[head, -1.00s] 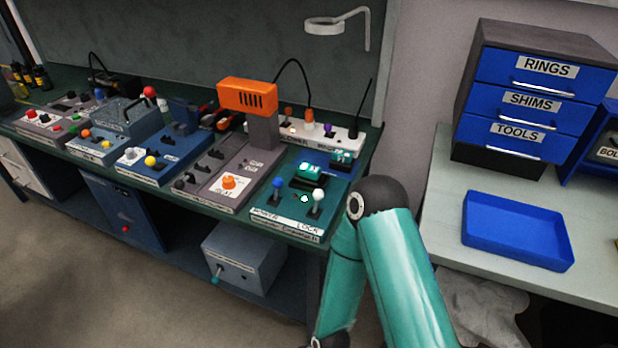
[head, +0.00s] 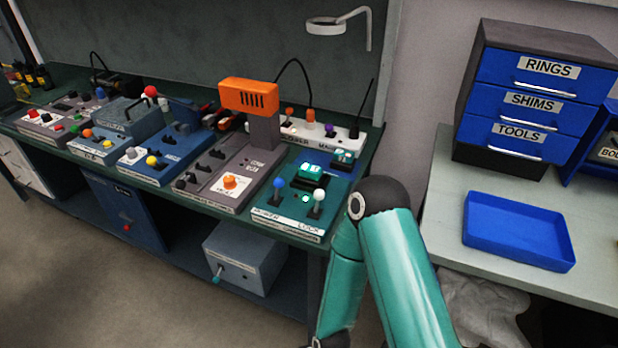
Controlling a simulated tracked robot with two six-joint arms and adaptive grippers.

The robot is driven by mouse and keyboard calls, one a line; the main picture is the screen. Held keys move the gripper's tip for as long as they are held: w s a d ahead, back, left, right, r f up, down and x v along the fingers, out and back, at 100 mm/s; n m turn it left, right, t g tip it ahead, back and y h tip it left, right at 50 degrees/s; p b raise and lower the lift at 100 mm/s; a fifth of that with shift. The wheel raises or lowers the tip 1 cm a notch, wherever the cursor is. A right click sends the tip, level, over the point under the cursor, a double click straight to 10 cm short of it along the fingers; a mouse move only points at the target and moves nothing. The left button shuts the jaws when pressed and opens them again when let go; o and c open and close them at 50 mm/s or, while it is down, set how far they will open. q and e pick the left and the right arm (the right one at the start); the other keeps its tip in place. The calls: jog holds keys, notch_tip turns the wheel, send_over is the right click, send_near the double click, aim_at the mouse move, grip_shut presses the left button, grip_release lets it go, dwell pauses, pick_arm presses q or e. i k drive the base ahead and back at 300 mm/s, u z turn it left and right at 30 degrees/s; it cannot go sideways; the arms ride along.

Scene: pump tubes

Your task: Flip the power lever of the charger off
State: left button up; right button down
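A teal panel (head: 285,221) at the right end of the green bench looks like the charger. It has a lever with a blue knob (head: 279,183) on the left and a lever with a white knob (head: 319,194) on the right. The front label under the white knob reads LOCK; the one under the blue knob looks like POWER. Both levers stand roughly upright. A small green light (head: 305,198) glows between them, and a teal display block (head: 311,175) is lit behind. My teal arm stands just right of the panel. Neither gripper shows.
A grey unit with an orange head (head: 249,96) stands left of the panel, with several lever boxes further left. A white power strip (head: 340,134) lies behind. A blue tray (head: 518,232) and drawer cabinet (head: 530,95) are on the right table. A grey box (head: 245,258) sits below.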

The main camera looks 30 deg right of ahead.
aim_at(279, 183)
jog(key=u, duration=0.35)
jog(key=k, duration=1.35)
jog(key=z, duration=0.5)
jog(key=i, duration=1)
jog(key=u, duration=0.05)
